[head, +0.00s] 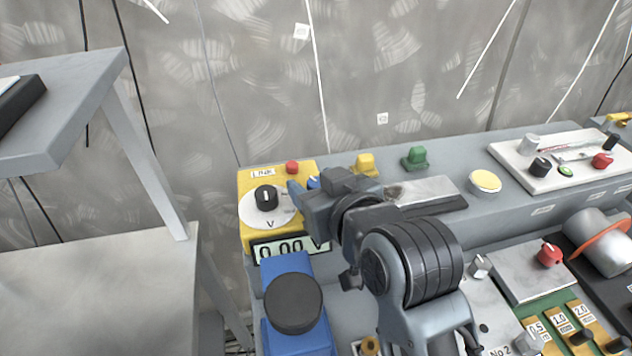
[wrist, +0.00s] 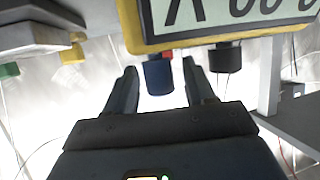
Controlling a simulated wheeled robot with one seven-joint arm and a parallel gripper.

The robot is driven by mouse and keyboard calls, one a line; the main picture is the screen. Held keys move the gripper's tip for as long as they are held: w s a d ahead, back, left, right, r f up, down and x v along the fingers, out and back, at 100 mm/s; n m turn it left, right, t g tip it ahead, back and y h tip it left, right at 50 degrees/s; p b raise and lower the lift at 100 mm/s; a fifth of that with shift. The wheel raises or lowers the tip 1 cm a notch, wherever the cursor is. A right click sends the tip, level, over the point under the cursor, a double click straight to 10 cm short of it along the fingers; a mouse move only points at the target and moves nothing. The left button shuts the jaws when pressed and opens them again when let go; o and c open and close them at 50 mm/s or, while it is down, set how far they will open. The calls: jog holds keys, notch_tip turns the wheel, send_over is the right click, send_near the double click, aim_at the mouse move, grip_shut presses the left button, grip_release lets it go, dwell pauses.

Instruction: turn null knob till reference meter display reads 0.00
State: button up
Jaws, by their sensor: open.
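A black knob (head: 266,196) with a white pointer sits on a white dial marked V. A blue knob (head: 313,183) is mostly hidden behind my gripper (head: 305,193). In the wrist view the blue knob (wrist: 159,78) lies between the fingers of my open gripper (wrist: 160,64), with a gap on each side. The black knob (wrist: 226,57) is just outside the right finger. No label shows on the blue knob.
A red button (head: 292,167) tops the meter. A blue block with a black round cap (head: 293,303) stands before it. Yellow (head: 365,164) and green (head: 415,157) pieces sit on the ledge to the right. A grey shelf frame (head: 145,150) stands left.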

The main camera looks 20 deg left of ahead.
jog(key=shift+c, duration=0.5)
jog(key=c, duration=0.9)
jog(key=shift+o, duration=0.2)
jog(key=shift+g, duration=0.3)
jog(key=shift+n, duration=0.3)
jog(key=o, duration=1)
jog(key=shift+c, duration=0.2)
jog(key=shift+y, duration=0.3)
jog(key=shift+d, duration=0.1)
jog(key=v, duration=0.7)
jog(key=shift+s+d+r+b, duration=0.2)
jog(key=shift+b, duration=0.15)
